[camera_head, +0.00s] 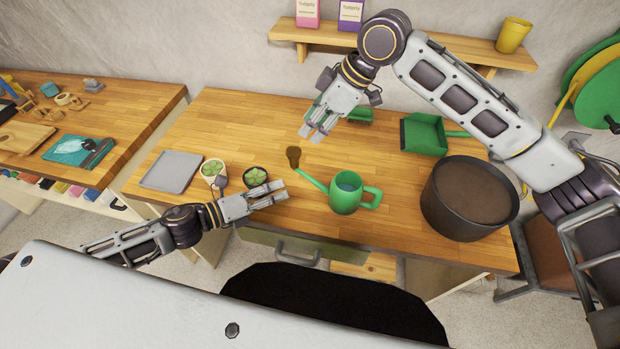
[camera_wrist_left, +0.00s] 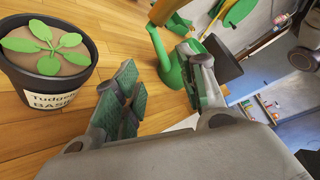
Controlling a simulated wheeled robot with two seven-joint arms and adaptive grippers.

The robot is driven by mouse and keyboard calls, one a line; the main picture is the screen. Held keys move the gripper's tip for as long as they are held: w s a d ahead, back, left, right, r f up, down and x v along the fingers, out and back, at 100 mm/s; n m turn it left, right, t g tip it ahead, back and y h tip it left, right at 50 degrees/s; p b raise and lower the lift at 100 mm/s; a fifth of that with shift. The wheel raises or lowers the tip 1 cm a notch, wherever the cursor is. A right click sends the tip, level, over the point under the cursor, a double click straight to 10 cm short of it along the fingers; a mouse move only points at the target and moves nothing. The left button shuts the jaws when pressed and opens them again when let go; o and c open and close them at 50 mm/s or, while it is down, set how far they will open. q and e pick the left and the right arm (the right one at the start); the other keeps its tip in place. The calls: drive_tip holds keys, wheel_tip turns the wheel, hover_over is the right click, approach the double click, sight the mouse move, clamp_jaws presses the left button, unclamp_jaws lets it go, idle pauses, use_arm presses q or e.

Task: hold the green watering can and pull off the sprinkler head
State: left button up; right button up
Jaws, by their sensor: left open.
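The green watering can (camera_head: 346,196) stands upright on the wooden workbench, its handle to the right. Its spout rises to the left and ends in a brown sprinkler head (camera_head: 293,154). In the left wrist view the green can (camera_wrist_left: 172,72) shows beyond and between my fingers, with the brown head (camera_wrist_left: 163,12) at the top edge. My left gripper (camera_head: 281,191) is open and empty, left of the can and below the spout, apart from both. My right gripper (camera_head: 312,134) hangs above the bench, up and right of the sprinkler head; its fingertips look apart with nothing between them.
A small potted plant (camera_head: 255,178) stands close by my left gripper; it also shows in the left wrist view (camera_wrist_left: 48,85). A second pot (camera_head: 212,170) and a grey tray (camera_head: 172,171) are further left. A big dark pot (camera_head: 440,205) and green dustpan (camera_head: 424,135) lie right.

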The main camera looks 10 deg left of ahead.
sight(311, 179)
use_arm(q)
drive_tip(key=shift+x, duration=6.05)
clamp_jaws()
